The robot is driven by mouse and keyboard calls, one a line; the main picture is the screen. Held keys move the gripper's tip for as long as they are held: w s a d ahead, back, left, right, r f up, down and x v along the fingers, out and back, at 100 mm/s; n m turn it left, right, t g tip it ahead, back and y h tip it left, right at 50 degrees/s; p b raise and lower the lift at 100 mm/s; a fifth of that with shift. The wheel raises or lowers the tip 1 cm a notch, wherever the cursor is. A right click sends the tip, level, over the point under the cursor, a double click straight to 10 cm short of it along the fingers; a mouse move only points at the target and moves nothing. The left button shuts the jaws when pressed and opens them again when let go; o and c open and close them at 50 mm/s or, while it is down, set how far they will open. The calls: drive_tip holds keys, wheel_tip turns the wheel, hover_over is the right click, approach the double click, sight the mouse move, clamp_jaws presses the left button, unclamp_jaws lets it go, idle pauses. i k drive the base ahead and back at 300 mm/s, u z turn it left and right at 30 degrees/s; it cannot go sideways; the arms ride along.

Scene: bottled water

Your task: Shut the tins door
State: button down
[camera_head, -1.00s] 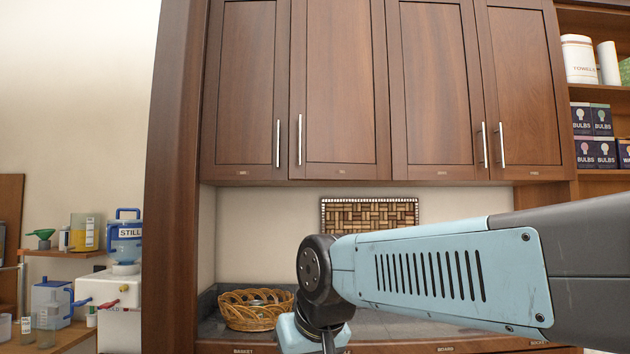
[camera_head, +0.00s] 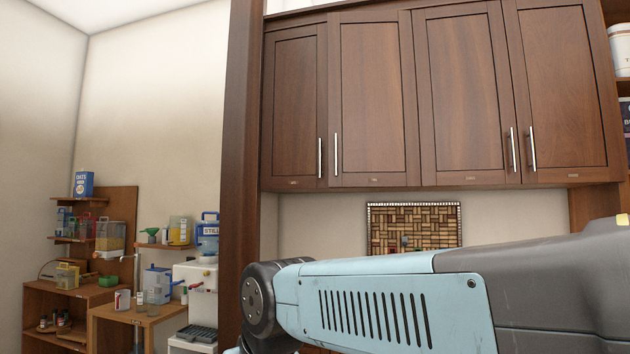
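Four brown wooden upper cabinet doors hang side by side: a far-left door (camera_head: 296,105), a second door (camera_head: 370,100), a third door (camera_head: 458,95) and a right door (camera_head: 562,90). Each has an upright metal bar handle and a tiny label at its lower edge. The labels are too small to read, so I cannot tell which is the tins door. No door stands wide open; I cannot tell if one is slightly ajar. My arm crosses the lower right, below the doors. My gripper is out of view below the frame.
A tall wooden side panel (camera_head: 241,180) stands left of the cabinets. A patterned board (camera_head: 413,226) hangs on the wall below them. Further left are a white dispenser (camera_head: 199,290) and wooden shelves with bottles and boxes. My arm hides the counter.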

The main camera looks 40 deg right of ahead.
sight(373, 138)
drive_tip(key=u, duration=0.6)
drive_tip(key=k, duration=0.7)
drive_tip(key=u, duration=0.45)
drive_tip(key=i, duration=0.45)
drive_tip(key=z, duration=0.95)
drive_tip(key=i, duration=0.95)
drive_tip(key=z, duration=0.75)
drive_tip(key=i, duration=0.85)
drive_tip(key=z, duration=0.1)
